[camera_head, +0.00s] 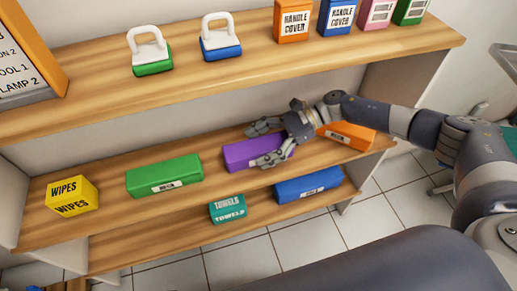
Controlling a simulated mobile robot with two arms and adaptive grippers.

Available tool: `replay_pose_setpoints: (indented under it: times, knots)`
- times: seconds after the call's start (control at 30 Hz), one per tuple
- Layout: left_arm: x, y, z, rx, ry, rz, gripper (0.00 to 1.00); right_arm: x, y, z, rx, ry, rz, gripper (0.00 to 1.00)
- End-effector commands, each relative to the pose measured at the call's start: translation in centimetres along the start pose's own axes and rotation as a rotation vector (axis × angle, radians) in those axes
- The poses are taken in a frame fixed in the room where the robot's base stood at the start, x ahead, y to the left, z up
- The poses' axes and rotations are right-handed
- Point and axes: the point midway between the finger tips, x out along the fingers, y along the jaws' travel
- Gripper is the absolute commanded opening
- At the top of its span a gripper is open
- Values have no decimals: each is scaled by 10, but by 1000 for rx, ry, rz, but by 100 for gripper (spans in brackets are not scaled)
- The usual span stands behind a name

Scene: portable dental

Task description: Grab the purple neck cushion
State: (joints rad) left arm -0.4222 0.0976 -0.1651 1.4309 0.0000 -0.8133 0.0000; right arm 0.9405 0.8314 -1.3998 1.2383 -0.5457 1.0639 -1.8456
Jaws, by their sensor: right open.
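The purple neck cushion (240,155) is a long purple box-like block with a small white label, lying on the middle wooden shelf. My right gripper (268,143) is open at its right end, with one finger above and behind it and the other in front of its face. Part of the cushion's right end is hidden by the gripper. I cannot tell whether the fingers touch it. My left gripper is not in view.
On the middle shelf (115,217), a green block (164,176) and yellow wipes box (71,195) lie left; an orange block (349,135) is right, partly behind my arm. A teal towels box (227,208) and blue block (308,186) sit below. The upper shelf (250,58) overhangs.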

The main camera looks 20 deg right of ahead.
Motion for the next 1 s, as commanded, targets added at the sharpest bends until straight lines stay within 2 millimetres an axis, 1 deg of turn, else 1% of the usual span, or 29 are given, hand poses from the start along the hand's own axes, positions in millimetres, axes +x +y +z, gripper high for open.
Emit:
replay_pose_setpoints:
  times: [0.1,0.27,0.3,0.37,0.4,0.43,0.83,1.0]
  knots:
    - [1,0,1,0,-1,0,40,3,0,0,0,1,0,78]
    - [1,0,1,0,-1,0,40,3,0,0,0,1,-1,78]
    - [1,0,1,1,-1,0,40,3,0,0,0,1,0,69]
    - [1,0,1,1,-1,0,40,3,0,0,0,1,-1,56]
    - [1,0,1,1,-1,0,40,3,0,0,0,1,-1,47]
    - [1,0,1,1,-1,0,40,3,0,0,0,1,-1,41]
    - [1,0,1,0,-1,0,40,2,0,1,-1,0,-1,40]
    - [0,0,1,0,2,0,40,-2,-1,11,-3,-1,-2,40]
